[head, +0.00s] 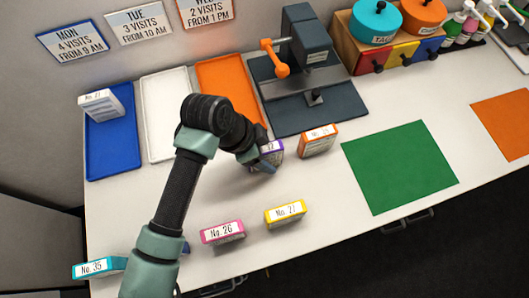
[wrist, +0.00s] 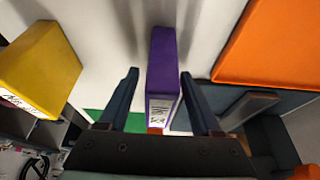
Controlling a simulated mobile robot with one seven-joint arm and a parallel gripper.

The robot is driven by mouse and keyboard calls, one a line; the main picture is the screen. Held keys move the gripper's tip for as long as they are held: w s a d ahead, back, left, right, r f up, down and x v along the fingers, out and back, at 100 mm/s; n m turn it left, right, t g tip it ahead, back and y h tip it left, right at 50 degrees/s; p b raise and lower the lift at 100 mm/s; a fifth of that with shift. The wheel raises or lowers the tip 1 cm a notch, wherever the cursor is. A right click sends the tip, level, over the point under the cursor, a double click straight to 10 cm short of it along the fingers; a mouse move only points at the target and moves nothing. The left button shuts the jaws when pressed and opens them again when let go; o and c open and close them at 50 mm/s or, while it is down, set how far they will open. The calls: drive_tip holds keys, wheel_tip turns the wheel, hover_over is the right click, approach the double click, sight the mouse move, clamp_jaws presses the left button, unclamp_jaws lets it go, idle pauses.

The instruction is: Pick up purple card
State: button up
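The purple card (head: 277,148) is a small upright box with a white label, standing on the white counter. It is partly hidden behind my gripper (head: 264,163) in the head view. In the wrist view the purple card (wrist: 162,60) stands between the two dark fingers of my gripper (wrist: 158,75). A finger is on each side of it, with a visible gap to both. My gripper is open and not closed on the card.
An orange card (head: 318,141) stands close to its right. A yellow card (head: 285,213), pink card (head: 222,232) and teal card (head: 99,268) stand nearer the front. Blue (head: 111,148), white (head: 165,90) and orange (head: 229,84) trays, a dark press (head: 307,60) and a green mat (head: 400,166) surround them.

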clamp_jaws()
